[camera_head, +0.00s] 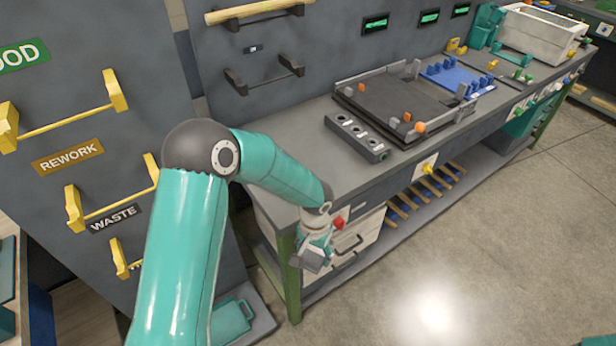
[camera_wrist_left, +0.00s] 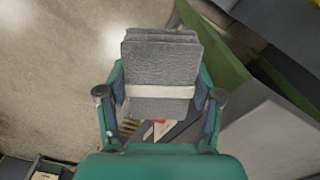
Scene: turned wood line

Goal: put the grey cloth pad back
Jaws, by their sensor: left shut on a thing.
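The grey cloth pad (camera_wrist_left: 160,60) is a stack of folded grey cloth with a pale band around it. It fills the middle of the left wrist view. My left gripper (camera_wrist_left: 160,88) is shut on it, with one finger on each side. In the head view my left gripper (camera_head: 314,248) is at the near left end of the workbench, beyond its front edge and beside the drawers. The pad shows there as a small grey piece (camera_head: 307,261) at the fingertips. My right gripper is in neither view.
The workbench (camera_head: 305,130) bears a black fixture plate (camera_head: 390,108), a grey block with round holes (camera_head: 356,137) and a blue rack (camera_head: 455,75). White drawers (camera_head: 355,240) stand under its near end. Open floor (camera_head: 480,250) lies in front.

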